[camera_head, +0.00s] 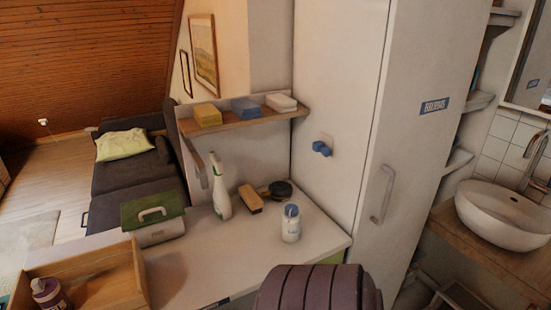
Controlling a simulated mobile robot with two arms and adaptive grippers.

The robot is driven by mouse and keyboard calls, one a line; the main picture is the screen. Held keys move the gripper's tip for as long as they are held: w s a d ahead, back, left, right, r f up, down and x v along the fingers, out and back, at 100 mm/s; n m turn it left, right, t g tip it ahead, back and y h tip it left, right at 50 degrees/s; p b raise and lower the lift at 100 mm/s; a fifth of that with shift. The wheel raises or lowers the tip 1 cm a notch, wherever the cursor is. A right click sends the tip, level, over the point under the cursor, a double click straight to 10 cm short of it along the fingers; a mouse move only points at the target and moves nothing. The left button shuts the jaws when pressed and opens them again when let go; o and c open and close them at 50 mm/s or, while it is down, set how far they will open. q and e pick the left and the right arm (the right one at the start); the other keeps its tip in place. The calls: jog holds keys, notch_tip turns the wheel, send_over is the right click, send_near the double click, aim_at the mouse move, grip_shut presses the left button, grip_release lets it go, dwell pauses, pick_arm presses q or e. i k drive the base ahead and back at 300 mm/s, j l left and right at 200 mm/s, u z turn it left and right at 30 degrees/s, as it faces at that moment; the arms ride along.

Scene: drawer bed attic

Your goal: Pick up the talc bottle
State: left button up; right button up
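A small white bottle with a blue cap (291,222) stands upright on the white counter (205,265), near its right end and close to the tall white cabinet. It looks like the talc bottle; its label is too small to read. Neither of my grippers is in view, and nothing is touching the bottle.
A white spray bottle (220,190), a wooden brush (250,199) and a dark round item (281,190) stand behind it. A green-lidded box (153,212) and a wooden drawer (105,286) are left.

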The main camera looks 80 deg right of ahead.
aim_at(290, 231)
jog(key=z, duration=2.5)
